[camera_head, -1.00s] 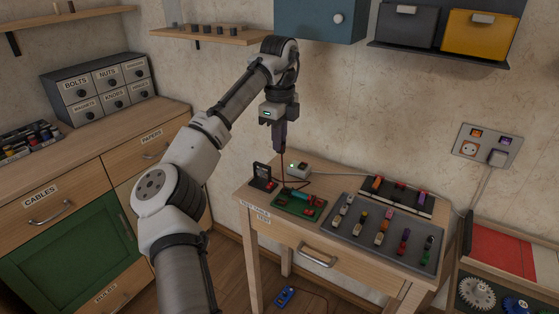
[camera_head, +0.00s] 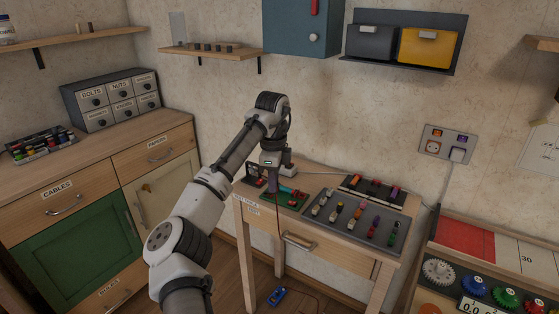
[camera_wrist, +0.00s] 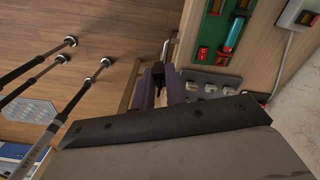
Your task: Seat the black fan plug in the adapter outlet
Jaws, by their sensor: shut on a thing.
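My gripper (camera_head: 272,184) has purple fingers and is low over the left end of the work table. In the wrist view, the fingers (camera_wrist: 160,86) are shut on a small black piece, which looks like the black plug (camera_wrist: 171,77). A thin dark cable (camera_head: 278,222) hangs from the gripper past the table's front edge towards the floor.
The table bears a green board (camera_head: 291,199) just right of my gripper and a grey tray (camera_head: 376,238) of small parts. A blue item (camera_head: 276,297) lies on the floor.

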